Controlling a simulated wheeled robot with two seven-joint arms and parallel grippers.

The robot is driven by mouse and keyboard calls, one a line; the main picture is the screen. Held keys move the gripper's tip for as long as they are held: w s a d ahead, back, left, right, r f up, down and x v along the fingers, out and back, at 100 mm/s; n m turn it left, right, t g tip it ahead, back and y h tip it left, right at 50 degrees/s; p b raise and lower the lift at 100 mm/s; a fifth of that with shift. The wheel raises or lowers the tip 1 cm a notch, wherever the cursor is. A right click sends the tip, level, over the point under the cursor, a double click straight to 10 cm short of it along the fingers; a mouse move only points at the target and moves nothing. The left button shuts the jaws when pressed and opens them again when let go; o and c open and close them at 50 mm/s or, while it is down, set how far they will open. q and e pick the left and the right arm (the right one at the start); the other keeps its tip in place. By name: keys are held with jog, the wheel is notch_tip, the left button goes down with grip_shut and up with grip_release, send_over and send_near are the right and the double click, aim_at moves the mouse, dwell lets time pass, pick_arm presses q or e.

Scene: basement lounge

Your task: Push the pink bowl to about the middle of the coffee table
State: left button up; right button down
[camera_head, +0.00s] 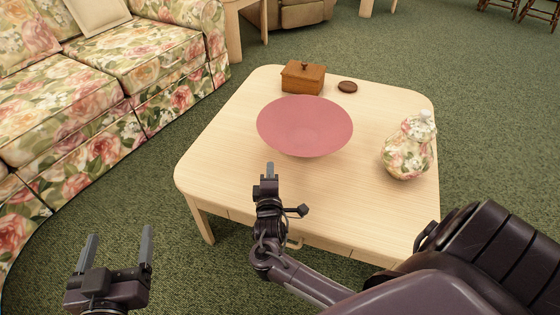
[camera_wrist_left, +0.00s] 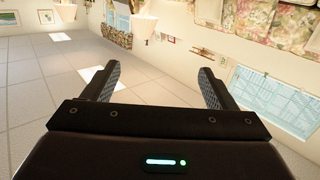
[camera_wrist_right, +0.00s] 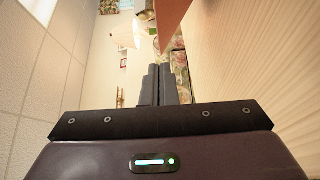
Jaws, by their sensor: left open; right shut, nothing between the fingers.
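The pink bowl (camera_head: 305,125) is wide and shallow and stands upright on the light wood coffee table (camera_head: 215,165), around its middle and toward the far side. Its pink side also shows at the top of the right wrist view (camera_wrist_right: 172,18). My right gripper (camera_head: 270,168) is shut and empty, over the near part of the table, just short of the bowl's near rim. I cannot tell whether it touches the bowl. My left gripper (camera_head: 118,248) is open and empty, off the table at the lower left, above the carpet.
A wooden box (camera_head: 303,78) and a small dark round object (camera_head: 347,87) are behind the bowl. A floral lidded jar (camera_head: 408,150) stands to its right. A floral sofa (camera_head: 120,75) is at the left. The table's left and near parts are bare.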

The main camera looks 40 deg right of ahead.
aim_at(293, 154)
pick_arm(q)
notch_tip(293, 154, up, 12)
jog(key=a+t+h+b, duration=0.1)
jog(key=t+h, duration=0.1)
jog(key=t, duration=0.4)
jog(key=shift+s+a, duration=0.15)
jog(key=shift+s, duration=0.3)
pick_arm(e)
jog(key=shift+w+d, duration=0.35)
jog(key=shift+d, duration=0.5)
jog(key=shift+w+d, duration=0.4)
jog(key=shift+d, duration=0.4)
jog(key=shift+w+d, duration=0.35)
jog(key=shift+d, duration=0.5)
